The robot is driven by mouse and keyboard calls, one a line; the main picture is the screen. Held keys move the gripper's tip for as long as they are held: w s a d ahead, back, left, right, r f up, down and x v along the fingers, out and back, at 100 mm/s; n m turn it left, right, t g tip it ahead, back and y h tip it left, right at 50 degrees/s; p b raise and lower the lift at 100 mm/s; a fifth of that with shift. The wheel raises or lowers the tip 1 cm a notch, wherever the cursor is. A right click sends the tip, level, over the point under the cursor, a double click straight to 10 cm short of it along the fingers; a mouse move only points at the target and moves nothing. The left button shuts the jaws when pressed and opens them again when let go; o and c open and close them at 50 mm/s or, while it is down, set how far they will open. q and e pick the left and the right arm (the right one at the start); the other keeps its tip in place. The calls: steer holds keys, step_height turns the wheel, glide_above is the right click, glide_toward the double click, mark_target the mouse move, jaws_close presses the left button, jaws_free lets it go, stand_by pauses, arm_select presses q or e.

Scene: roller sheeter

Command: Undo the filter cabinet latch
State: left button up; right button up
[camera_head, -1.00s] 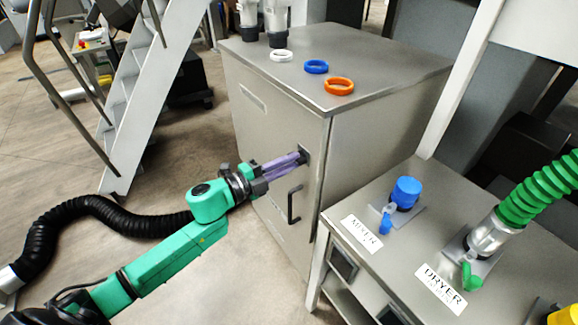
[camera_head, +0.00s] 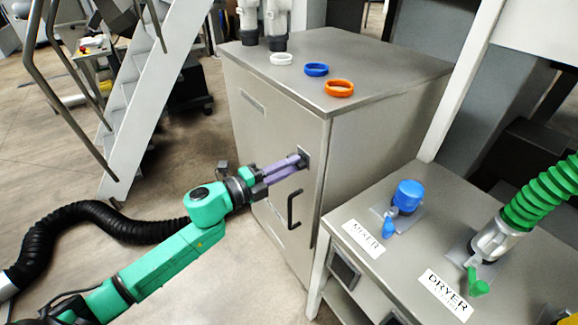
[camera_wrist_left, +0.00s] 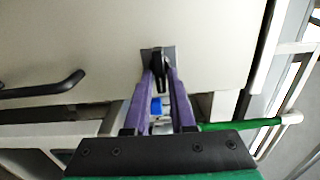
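The filter cabinet (camera_head: 272,150) is a grey metal box with a black latch on a small plate (camera_head: 305,158) on its front. My left gripper (camera_head: 300,163) is at the latch, its two purple fingers one above the other with a gap between them. In the left wrist view, the latch (camera_wrist_left: 160,68) lies between the fingertips (camera_wrist_left: 161,78), one finger on each side. The fingers look open around it; contact is hard to judge. My right gripper is not in view.
A black bar handle (camera_head: 292,208) is below the latch. White, blue and orange rings (camera_head: 339,88) lie on the cabinet top. A bench (camera_head: 400,262) with mixer and dryer labels stands at the right. A stair (camera_head: 135,100) is at the left.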

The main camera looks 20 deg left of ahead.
arm_select(q)
steer(key=shift+o, duration=0.9)
steer(key=b+v, duration=0.1)
steer(key=v, duration=1.3)
steer(key=shift+s, duration=0.25)
steer(key=shift+a, duration=0.15)
